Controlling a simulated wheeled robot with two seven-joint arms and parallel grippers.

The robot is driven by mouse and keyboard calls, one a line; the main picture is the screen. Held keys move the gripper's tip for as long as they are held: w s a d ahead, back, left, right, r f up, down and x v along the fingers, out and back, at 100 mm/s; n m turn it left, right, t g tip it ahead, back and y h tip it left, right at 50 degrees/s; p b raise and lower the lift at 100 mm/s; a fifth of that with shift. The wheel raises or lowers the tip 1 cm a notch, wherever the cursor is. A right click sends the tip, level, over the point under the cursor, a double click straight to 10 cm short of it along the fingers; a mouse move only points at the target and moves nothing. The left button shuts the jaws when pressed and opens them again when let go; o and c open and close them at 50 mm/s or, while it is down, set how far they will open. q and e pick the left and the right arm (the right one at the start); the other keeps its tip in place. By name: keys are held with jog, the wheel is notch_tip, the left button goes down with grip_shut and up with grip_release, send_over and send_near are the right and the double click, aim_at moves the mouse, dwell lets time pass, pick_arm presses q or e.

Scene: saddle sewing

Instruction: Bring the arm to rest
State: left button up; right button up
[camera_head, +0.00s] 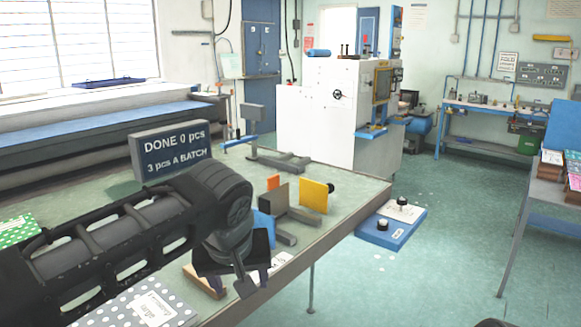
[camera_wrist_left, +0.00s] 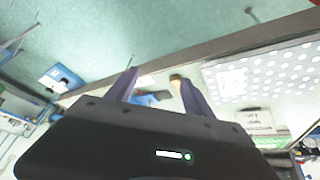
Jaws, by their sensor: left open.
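My left arm (camera_head: 120,235) reaches in from the left over the sewing table (camera_head: 345,190). My left gripper (camera_head: 240,277) hangs near the table's front edge, close to a small wooden piece (camera_head: 203,283). In the left wrist view the two fingers of the left gripper (camera_wrist_left: 158,85) stand apart, with nothing visibly held; a blue item (camera_wrist_left: 148,98) shows beyond them. My right gripper is not in view.
A sign (camera_head: 171,150) reading "DONE 0 pcs, 3 pcs A BATCH" stands on the table. A grey polka-dot sheet (camera_head: 135,305) and a green dotted one (camera_head: 18,230) lie at left. A blue pedal box (camera_head: 390,225) is beyond the table edge. Floor at right is mostly clear.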

pick_arm(q)
jog(key=w+d+f+m+h, duration=0.3)
jog(key=d+f+m+h, duration=0.2)
jog(key=d+f, duration=0.85)
notch_tip(320, 180, down, 14)
jog(key=s+a+f, duration=0.1)
jog(key=s+a, duration=0.1)
jog(key=s+a+f+n+g, duration=0.2)
jog(key=s+a+f, duration=0.3)
jog(key=s+f, duration=0.7)
jog(key=s+a+f+n+g, duration=0.2)
jog(key=s+a+f, duration=0.3)
jog(key=s+f, duration=0.7)
jog(key=shift+f+n+g+y, duration=0.25)
jog(key=shift+n+g+y, duration=0.05)
jog(key=shift+n+g, duration=0.1)
